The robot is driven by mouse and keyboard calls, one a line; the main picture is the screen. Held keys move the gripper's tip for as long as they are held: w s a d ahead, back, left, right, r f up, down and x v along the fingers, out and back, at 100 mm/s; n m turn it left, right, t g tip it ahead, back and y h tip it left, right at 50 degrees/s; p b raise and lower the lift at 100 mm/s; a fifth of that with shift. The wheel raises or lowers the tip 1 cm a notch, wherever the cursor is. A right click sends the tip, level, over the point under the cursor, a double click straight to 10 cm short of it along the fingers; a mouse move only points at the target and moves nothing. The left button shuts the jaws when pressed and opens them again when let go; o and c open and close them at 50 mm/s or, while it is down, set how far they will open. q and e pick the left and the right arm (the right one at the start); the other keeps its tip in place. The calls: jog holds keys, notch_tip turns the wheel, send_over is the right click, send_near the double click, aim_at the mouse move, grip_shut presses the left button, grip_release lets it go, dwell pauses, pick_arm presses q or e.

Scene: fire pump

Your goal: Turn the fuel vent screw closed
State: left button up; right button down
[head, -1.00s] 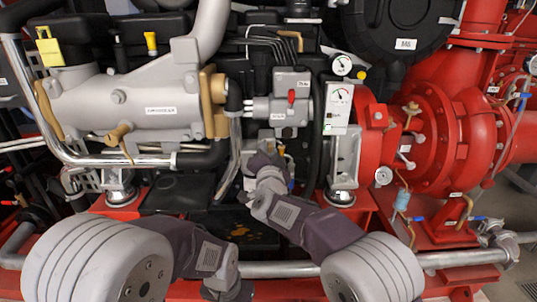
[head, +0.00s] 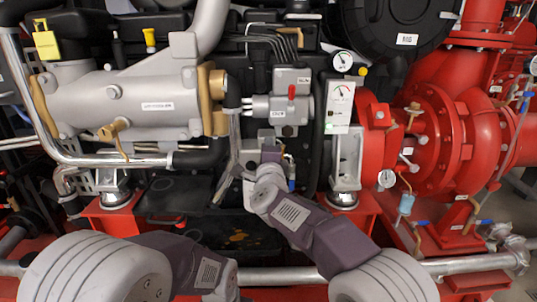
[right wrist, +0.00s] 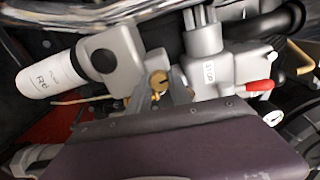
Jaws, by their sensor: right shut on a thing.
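The fuel vent screw is a small brass-coloured knob (right wrist: 158,82) in the right wrist view, on the grey fuel filter head. My right gripper (right wrist: 162,97) has its fingers on either side of the knob and is shut on it. In the head view my right gripper (head: 262,160) reaches up to the grey block below the red-levered box, and its own wrist hides the screw there. My left arm shows at the bottom left of the head view, but its gripper is not in view.
A white filter canister (right wrist: 48,76) hangs to the left of the screw in the right wrist view. Grey pipes (head: 120,160) cross the engine's left side.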

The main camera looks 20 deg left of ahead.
jog(key=shift+f+m+b, duration=0.1)
jog(key=shift+m+b, duration=0.3)
jog(key=shift+m, duration=0.6)
jog(key=c, duration=1.2)
grip_release()
jog(key=shift+s, duration=0.15)
jog(key=v, duration=0.9)
